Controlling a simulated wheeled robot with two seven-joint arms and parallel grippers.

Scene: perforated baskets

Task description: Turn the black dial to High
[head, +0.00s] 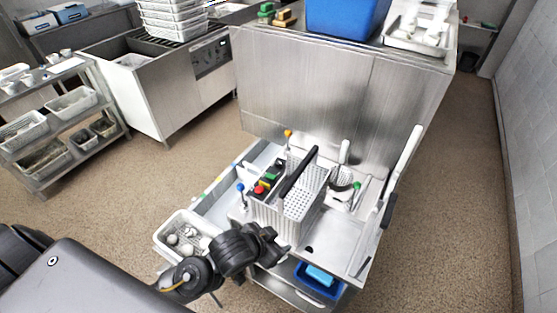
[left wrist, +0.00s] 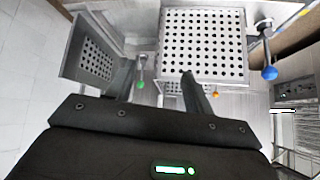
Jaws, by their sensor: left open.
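I cannot make out a black dial for certain, nor any "High" mark. My left gripper (head: 282,246) is open and empty in front of the basket, low at the cart's near edge. In the left wrist view, the open fingers (left wrist: 158,75) point toward the white perforated basket (left wrist: 204,45), with nothing between them. A dark panel (head: 211,56) on the far steel appliance also has small controls. My right gripper is out of view.
Blue-, orange- and green-tipped levers (head: 240,187) stand around the basket. The basket has a black handle (head: 299,170). A white tray (head: 172,252) with pale items is left of my gripper. A tall steel cabinet (head: 330,85) stands behind the cart; floor is free left.

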